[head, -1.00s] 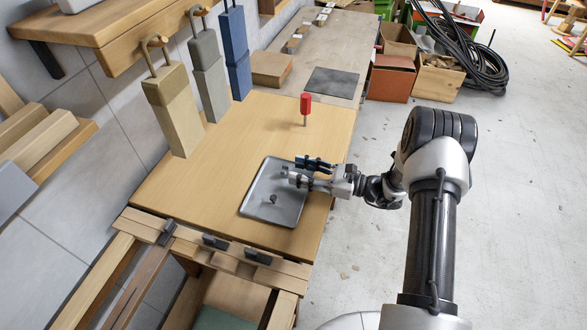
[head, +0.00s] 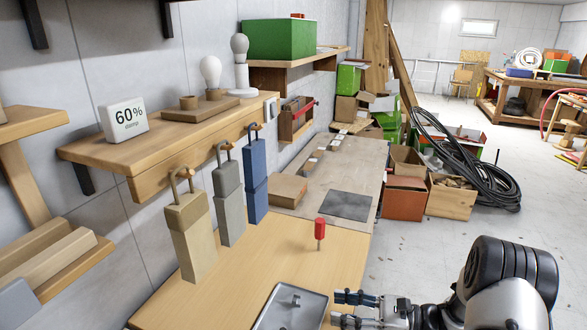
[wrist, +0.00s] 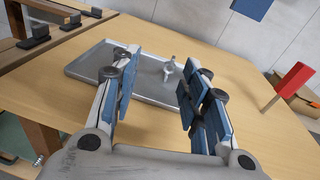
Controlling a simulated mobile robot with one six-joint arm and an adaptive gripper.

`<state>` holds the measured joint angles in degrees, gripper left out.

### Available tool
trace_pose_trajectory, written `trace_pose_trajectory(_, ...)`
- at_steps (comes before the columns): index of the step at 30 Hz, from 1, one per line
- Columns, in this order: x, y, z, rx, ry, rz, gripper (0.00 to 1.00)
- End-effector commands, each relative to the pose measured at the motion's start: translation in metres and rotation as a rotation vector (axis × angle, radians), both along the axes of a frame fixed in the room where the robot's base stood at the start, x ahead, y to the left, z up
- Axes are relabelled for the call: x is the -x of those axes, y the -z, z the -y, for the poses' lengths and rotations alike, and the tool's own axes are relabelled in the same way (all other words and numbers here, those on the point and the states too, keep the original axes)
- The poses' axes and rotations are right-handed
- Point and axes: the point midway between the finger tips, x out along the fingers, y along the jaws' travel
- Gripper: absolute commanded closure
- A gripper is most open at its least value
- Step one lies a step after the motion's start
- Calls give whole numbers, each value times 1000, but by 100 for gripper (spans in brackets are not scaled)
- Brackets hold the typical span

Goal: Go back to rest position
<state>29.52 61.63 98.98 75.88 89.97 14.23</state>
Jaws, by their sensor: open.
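My gripper (wrist: 157,100) is open and empty in the wrist view, its blue-padded fingers apart above the wooden workbench (wrist: 235,85). In the head view my gripper (head: 350,308) is at the bottom edge, beside the right side of a grey metal tray (head: 268,318). The tray also shows in the wrist view (wrist: 85,68), beyond and between the fingers. A small grey metal part (wrist: 169,68) lies in the tray. It is apart from the fingers.
A red-handled tool (head: 320,230) stands upright on the bench near my gripper. A coiled black hose (head: 480,180) lies beyond boxes on the floor.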

Motion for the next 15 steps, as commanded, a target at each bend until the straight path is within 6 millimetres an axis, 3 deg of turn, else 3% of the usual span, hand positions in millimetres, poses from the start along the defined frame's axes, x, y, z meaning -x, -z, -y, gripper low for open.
trace_pose_trajectory(1, 6, -20, -10, 54, -54, 34, 59)
trace_pose_trajectory(6, 41, -67, -38, 252, -245, 141, 59)
trace_pose_trajectory(15, 117, -125, -62, 615, -551, 370, 59)
